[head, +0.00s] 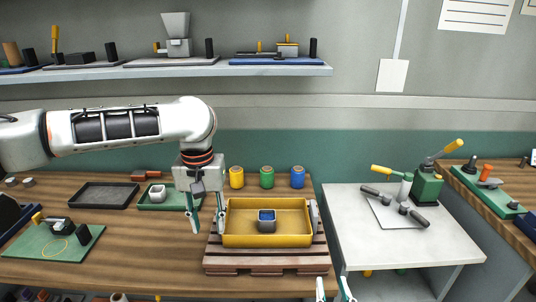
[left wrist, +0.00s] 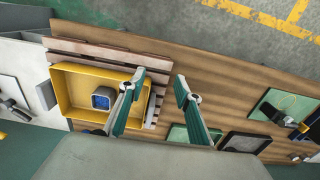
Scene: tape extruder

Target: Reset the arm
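My left gripper (head: 207,217) hangs from the white arm in the head view, pointing down just left of the yellow tray. Its two teal fingers are apart with nothing between them, as the left wrist view (left wrist: 160,90) also shows. The yellow tray (head: 267,240) sits on a reddish wooden pallet on the bench. A dark grey block with a blue top (head: 267,221) stands in the tray; it also shows in the left wrist view (left wrist: 103,98). My right gripper (head: 335,290) shows only as two fingertips, spread apart, at the bottom edge of the head view.
Yellow, green and blue spools (head: 267,177) stand behind the tray. Green trays and a black tray (head: 104,196) lie to the left. A white table (head: 440,252) with a green lever press (head: 427,184) stands to the right. A shelf (head: 170,69) with devices runs above.

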